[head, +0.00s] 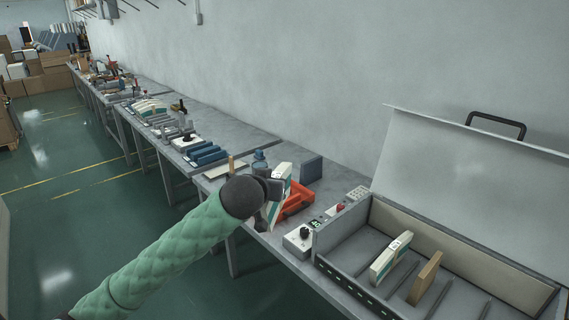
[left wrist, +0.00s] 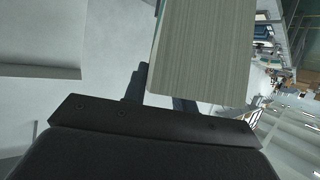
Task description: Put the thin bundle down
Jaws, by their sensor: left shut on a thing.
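My left gripper (head: 273,188) is shut on the thin bundle (head: 279,180), a pale stack with a teal band. The bundle is upright and slightly tilted, in front of an orange holder on the bench. The arm hides part of it, and I cannot tell whether it touches anything below. In the left wrist view the bundle (left wrist: 203,50) shows its layered sheet edges between the dark fingers (left wrist: 160,90). My right gripper is not in view.
The orange holder (head: 298,201) and a grey-blue block (head: 311,169) stand on the bench. A control box (head: 299,240) sits beside an open-lidded slotted case (head: 340,232). The case holds a white-teal bundle (head: 387,260) and a tan board (head: 425,278). Blue blocks (head: 207,155) lie farther back.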

